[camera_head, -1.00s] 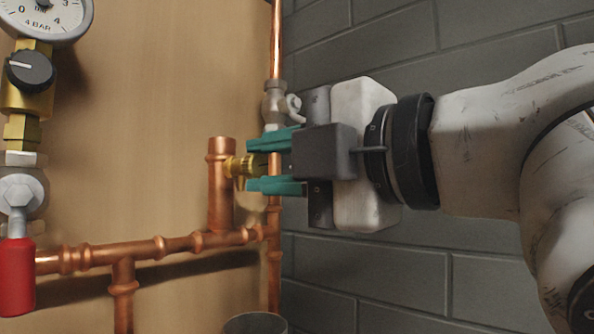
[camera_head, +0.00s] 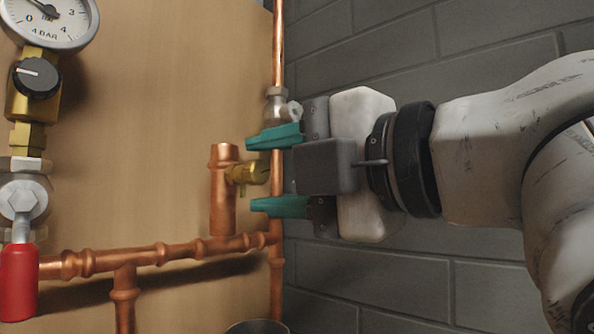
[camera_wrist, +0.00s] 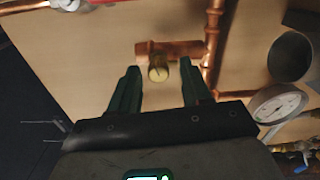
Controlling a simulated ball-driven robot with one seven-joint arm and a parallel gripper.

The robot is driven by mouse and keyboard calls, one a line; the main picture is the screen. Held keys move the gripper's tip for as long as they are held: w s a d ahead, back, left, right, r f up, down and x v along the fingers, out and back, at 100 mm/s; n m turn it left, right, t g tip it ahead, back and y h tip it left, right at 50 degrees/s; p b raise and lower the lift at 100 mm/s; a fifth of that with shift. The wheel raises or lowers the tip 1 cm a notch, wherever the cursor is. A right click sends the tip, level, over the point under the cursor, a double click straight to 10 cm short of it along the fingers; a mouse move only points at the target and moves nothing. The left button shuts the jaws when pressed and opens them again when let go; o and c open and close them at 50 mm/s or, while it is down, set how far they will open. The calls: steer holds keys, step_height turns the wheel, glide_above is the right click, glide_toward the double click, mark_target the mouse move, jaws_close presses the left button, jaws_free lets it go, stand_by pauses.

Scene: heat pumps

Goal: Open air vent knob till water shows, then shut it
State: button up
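The brass air vent knob (camera_head: 257,171) sticks out sideways from a short upright copper stub (camera_head: 223,190), with a small spout below it. In the wrist view the round brass knob face (camera_wrist: 158,73) lies between and just beyond my fingertips. My gripper (camera_head: 277,172) is open, its teal fingers above and below the knob's level and clear of it. The gripper also shows in the wrist view (camera_wrist: 160,80) with a wide gap between the fingers. No water shows at the vent.
A pressure gauge (camera_head: 47,20), a black dial knob (camera_head: 36,77) and a red-handled valve (camera_head: 18,280) stand at the left. A vertical copper pipe (camera_head: 277,50) runs close behind my fingers. A dark round container (camera_head: 257,327) is at the bottom. A grey block wall (camera_head: 400,265) lies at the right.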

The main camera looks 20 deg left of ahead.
steer(key=shift+o, duration=0.2)
steer(key=b+v, duration=0.2)
steer(key=v, duration=0.9)
steer(key=shift+a, duration=0.1)
stand_by(2.5)
